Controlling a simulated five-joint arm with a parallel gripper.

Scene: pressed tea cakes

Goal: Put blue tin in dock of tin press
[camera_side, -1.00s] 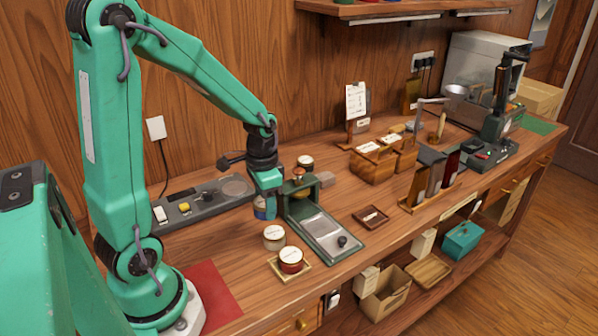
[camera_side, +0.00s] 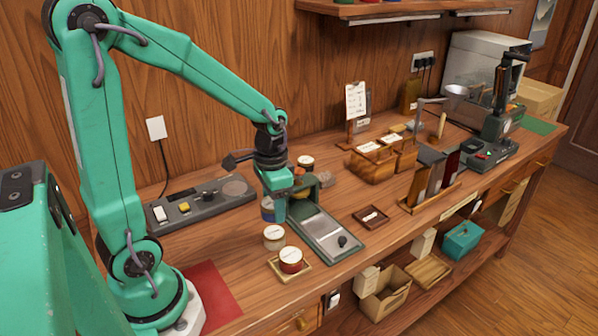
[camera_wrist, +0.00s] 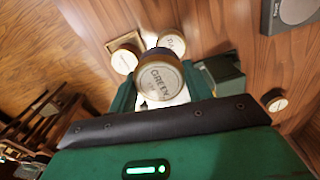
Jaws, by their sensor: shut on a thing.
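My gripper (camera_side: 273,203) is shut on the blue tin (camera_side: 267,211), just left of the press in the side view; a green finger covers part of the tin. In the wrist view the held tin (camera_wrist: 158,80) shows a cream lid reading "GREEN" between my fingers. The green tin press (camera_side: 311,196) stands close on the right, its upper part partly hidden behind my gripper. Its grey plate (camera_side: 322,233) with a black knob extends toward the front edge. I cannot tell from these views whether the tin touches the press, and its dock is not clearly seen.
A cream-lidded tin (camera_side: 274,237) and a red tin (camera_side: 290,260) on a small tray stand in front. Another tin (camera_side: 305,163) is behind the press. A grey scale panel (camera_side: 203,203) lies left along the wall. A small wooden tray (camera_side: 370,217) is right of the plate.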

